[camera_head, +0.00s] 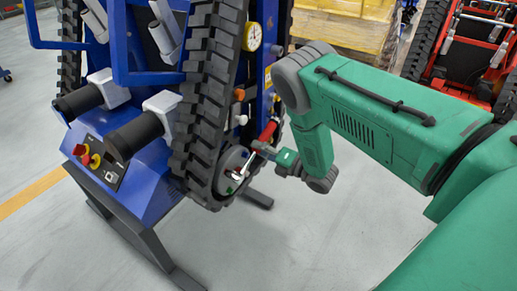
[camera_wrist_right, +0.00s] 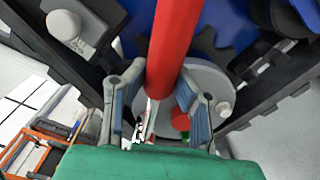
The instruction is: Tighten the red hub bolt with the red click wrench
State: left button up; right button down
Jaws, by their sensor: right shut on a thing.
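The red click wrench (camera_head: 268,131) has a red handle and a bright metal shaft that runs down to the grey wheel hub (camera_head: 225,168). My right gripper (camera_head: 263,149) is shut on the wrench around the lower end of its handle. In the right wrist view the red handle (camera_wrist_right: 174,48) passes between the two fingers of my gripper (camera_wrist_right: 160,85). Behind them is the grey hub disc (camera_wrist_right: 207,82), with the red hub bolt (camera_wrist_right: 181,122) beside the right finger. I cannot tell whether the wrench head sits on the bolt. My left gripper is not in view.
The blue carrier (camera_head: 128,185) stands on a dark stand, its black track (camera_head: 205,85) close beside the hub. A round gauge (camera_head: 252,37) and small knobs sit above the wrench. A red machine (camera_head: 475,55) and yellow pallet load (camera_head: 345,25) stand behind. Floor at lower centre is clear.

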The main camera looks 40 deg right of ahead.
jog(key=shift+w+d+f+m+b, duration=0.1)
jog(key=shift+d+f+m+b, duration=0.1)
jog(key=shift+f+m+b, duration=0.3)
jog(key=shift+d+f+m, duration=0.1)
jog(key=shift+f+m, duration=0.4)
jog(key=shift+m, duration=0.1)
jog(key=shift+b, duration=0.3)
jog(key=shift+d+f+m+b, duration=0.1)
jog(key=shift+f+m+b, duration=0.2)
jog(key=shift+f+m, duration=0.3)
jog(key=shift+f+m+b, duration=0.35)
jog(key=shift+f+m, duration=0.15)
jog(key=shift+m, duration=0.1)
